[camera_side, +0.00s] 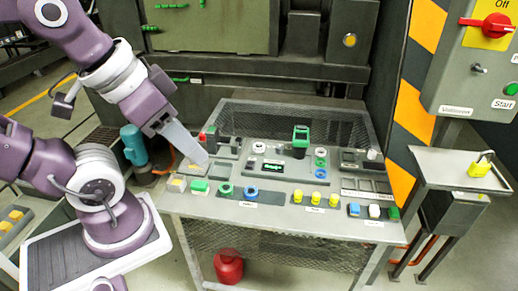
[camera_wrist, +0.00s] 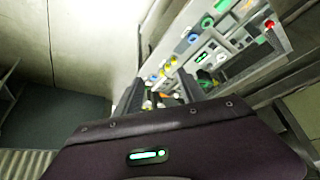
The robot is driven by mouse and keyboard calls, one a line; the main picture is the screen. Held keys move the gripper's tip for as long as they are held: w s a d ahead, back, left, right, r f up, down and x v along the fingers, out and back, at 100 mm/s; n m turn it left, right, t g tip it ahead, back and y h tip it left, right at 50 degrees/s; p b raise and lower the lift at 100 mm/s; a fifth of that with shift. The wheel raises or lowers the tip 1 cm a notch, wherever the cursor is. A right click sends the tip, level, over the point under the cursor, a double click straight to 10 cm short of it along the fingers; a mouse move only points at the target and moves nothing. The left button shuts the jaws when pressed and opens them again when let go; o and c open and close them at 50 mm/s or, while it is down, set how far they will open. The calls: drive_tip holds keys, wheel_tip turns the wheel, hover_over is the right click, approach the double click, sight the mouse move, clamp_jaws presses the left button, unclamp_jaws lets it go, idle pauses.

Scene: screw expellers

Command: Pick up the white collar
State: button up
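The white collar (camera_side: 259,147) looks like a small pale ring lying on the worktable, left of centre toward the back, in the side view. My gripper (camera_side: 200,158) is over the table's left edge, to the left of the collar and apart from it. In the wrist view the two dark fingers of my gripper (camera_wrist: 163,88) stand apart with nothing clearly held between them. Small parts show beyond the fingertips there, but they are too small to tell the collar with certainty.
The worktable (camera_side: 190,206) carries green and blue rings (camera_side: 251,191), yellow pieces (camera_side: 298,197), coloured blocks (camera_side: 374,211) and a taller green-topped device (camera_side: 300,137). A mesh guard (camera_side: 345,122) runs along the back. A teal-blue bottle-like object (camera_side: 133,145) stands left of the table.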

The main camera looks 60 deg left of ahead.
drive_tip(key=shift+o, duration=1.4)
drive_tip(key=w+a+r+n, duration=0.1)
drive_tip(key=w+a+n, duration=0.2)
drive_tip(key=w, duration=0.8)
drive_tip(key=n+g+y, duration=0.2)
drive_tip(key=n, duration=0.4)
hover_over(259, 145)
drive_tip(key=s+d, duration=0.4)
drive_tip(key=d, duration=0.7)
wheel_tip(259, 145, down, 15)
drive_tip(key=shift+n+g+y, duration=0.4)
drive_tip(key=shift+n+y, duration=0.3)
drive_tip(key=shift+y, duration=0.1)
drive_tip(key=a+x, duration=0.1)
drive_tip(key=x, duration=0.6)
drive_tip(key=s+a+x, duration=0.1)
drive_tip(key=x, duration=0.7)
drive_tip(key=a+r+x, duration=0.1)
drive_tip(key=a+x, duration=0.1)
drive_tip(key=x, duration=0.5)
drive_tip(key=shift+s+a+f, duration=0.1)
drive_tip(key=shift+s+f, duration=0.1)
drive_tip(key=shift+f, duration=0.15)
drive_tip(key=shift+r, duration=0.1)
clamp_jaws()
